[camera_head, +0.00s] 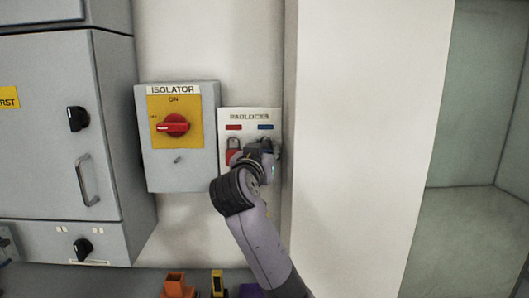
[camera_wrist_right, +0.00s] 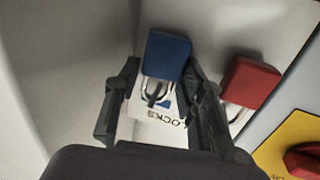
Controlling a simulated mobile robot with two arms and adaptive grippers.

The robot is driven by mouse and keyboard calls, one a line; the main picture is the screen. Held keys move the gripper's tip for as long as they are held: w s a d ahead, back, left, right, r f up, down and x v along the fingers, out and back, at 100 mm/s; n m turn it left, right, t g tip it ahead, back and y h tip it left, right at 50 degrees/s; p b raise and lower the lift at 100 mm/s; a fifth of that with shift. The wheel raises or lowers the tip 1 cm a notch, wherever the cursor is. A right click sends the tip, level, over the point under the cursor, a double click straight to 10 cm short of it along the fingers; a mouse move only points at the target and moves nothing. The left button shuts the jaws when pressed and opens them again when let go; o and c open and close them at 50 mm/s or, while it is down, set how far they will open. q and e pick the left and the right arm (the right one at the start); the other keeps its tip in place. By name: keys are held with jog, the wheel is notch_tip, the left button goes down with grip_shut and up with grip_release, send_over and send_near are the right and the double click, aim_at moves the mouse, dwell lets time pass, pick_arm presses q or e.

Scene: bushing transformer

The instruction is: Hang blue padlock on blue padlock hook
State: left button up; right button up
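The blue padlock (camera_wrist_right: 167,56) shows in the right wrist view between the fingers of my right gripper (camera_wrist_right: 162,75). Both fingertips lie close against its sides, and the gripper looks shut on it. Its metal shackle (camera_wrist_right: 156,92) is at the hook area under the blue label; I cannot tell whether it is around the hook. In the head view my right gripper (camera_head: 266,150) is in front of the right half of the white padlock board (camera_head: 248,118), hiding the blue padlock and hook. My left gripper is out of view.
A red padlock (camera_head: 233,150) hangs close to the left of my right gripper; it also shows in the wrist view (camera_wrist_right: 249,82). The isolator box (camera_head: 180,182) with its red switch is farther left. A wall edge (camera_head: 289,110) stands close on the right.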

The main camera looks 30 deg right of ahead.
jog(key=o, duration=0.4)
jog(key=shift+a, duration=0.1)
